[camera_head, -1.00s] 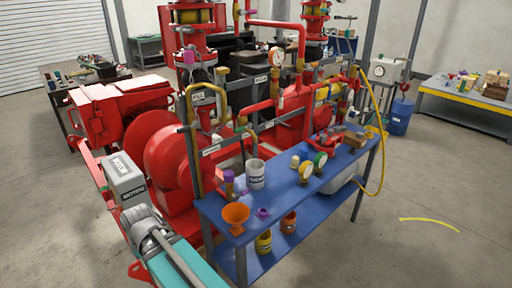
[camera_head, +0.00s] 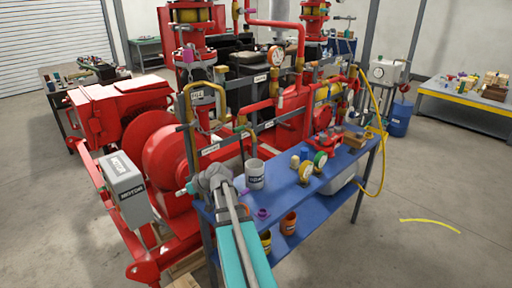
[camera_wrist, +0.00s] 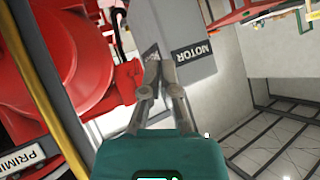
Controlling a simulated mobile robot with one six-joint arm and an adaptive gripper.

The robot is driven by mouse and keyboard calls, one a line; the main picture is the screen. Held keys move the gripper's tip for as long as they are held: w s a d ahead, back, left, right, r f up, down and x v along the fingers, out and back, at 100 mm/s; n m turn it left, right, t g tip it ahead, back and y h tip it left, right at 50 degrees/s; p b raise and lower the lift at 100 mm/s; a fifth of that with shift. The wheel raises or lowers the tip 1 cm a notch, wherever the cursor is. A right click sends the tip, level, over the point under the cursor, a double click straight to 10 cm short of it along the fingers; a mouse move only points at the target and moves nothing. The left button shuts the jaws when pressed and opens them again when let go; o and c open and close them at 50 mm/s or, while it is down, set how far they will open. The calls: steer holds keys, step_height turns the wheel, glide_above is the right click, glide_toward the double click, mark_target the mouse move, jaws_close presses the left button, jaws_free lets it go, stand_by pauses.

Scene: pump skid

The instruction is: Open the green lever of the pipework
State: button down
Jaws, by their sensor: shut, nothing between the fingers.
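I cannot make out a green lever on the red pipework (camera_head: 277,100) in either view; that detail is too small or hidden. My gripper (camera_head: 179,193) shows in the head view at the front left of the skid, pointing left toward the grey MOTOR box (camera_head: 124,180). In the wrist view my gripper (camera_wrist: 159,58) is shut and empty, its fingertips in front of the MOTOR box (camera_wrist: 181,35). I cannot tell how far apart they are.
The blue bench (camera_head: 325,182) stands beside the pipework, with a grey mug (camera_head: 255,174) and gauges (camera_head: 320,159) on top. A yellow pipe (camera_wrist: 50,100) and red machinery (camera_wrist: 75,55) lie left in the wrist view. Floor on the right is mostly clear.

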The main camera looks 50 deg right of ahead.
steer(key=s+d+r+m+t+h, duration=0.1)
steer(key=s+d+r+t+h, duration=0.1)
steer(key=d, duration=0.8)
steer(key=s+d+r+m+t+h+b, duration=0.1)
steer(key=s+d+r+t+h, duration=0.2)
steer(key=d, duration=0.8)
steer(key=s+d+r+m+t+h, duration=0.1)
steer(key=s+d+r+t+h, duration=0.1)
steer(key=d, duration=0.9)
step_height(320, 180, up, 2)
steer(key=shift+s+d+r+t+h, duration=0.15)
steer(key=shift+s+t+h, duration=0.15)
steer(key=shift+s+t, duration=0.35)
steer(key=shift+w, duration=0.1)
